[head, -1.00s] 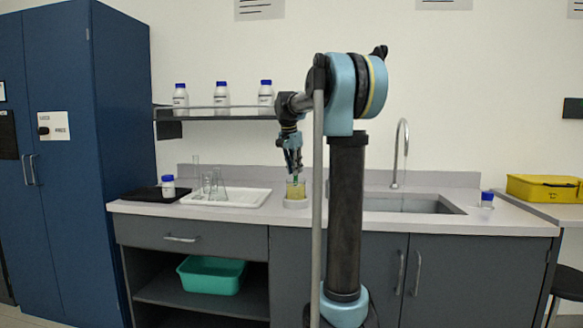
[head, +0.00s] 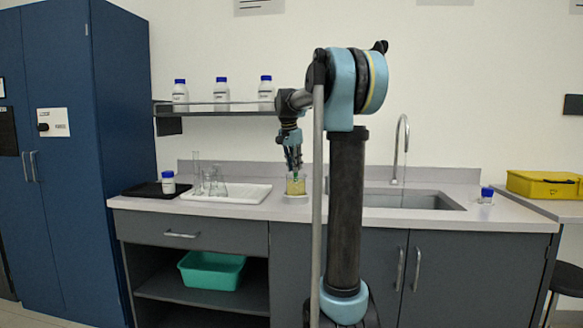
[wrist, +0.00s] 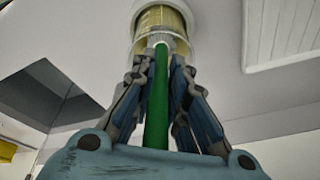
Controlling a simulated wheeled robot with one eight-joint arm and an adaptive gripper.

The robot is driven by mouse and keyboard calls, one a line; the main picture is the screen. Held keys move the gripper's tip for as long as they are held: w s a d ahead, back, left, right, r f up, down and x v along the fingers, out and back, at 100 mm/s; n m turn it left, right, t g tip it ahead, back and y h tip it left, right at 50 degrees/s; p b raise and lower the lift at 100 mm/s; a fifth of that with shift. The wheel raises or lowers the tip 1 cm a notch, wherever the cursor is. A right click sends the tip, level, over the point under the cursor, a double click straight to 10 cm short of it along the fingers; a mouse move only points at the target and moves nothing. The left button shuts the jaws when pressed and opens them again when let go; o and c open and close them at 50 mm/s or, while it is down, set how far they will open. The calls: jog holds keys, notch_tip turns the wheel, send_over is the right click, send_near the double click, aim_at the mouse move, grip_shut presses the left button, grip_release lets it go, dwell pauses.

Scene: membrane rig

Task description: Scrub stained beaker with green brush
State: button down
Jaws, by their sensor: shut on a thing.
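The stained beaker (head: 296,187), yellowish, stands upright on a small white round base (head: 296,195) on the counter, left of the sink. My gripper (head: 293,166) is above it, pointing down. In the wrist view my gripper (wrist: 157,68) is shut on the green brush (wrist: 156,105), whose green handle runs between the fingers. The brush's far end reaches into the mouth of the beaker (wrist: 162,22). Whether the bristles touch the glass wall cannot be told.
A white tray (head: 250,196) with glassware stands left of the beaker. Farther left, a black tray (head: 140,190) bears a blue-capped bottle (head: 168,182). The sink (head: 410,201) and faucet (head: 402,140) are to the right. A shelf with bottles (head: 221,93) hangs above.

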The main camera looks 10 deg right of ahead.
jog(key=shift+f, duration=0.35)
jog(key=shift+w, duration=0.1)
dwell(0.3)
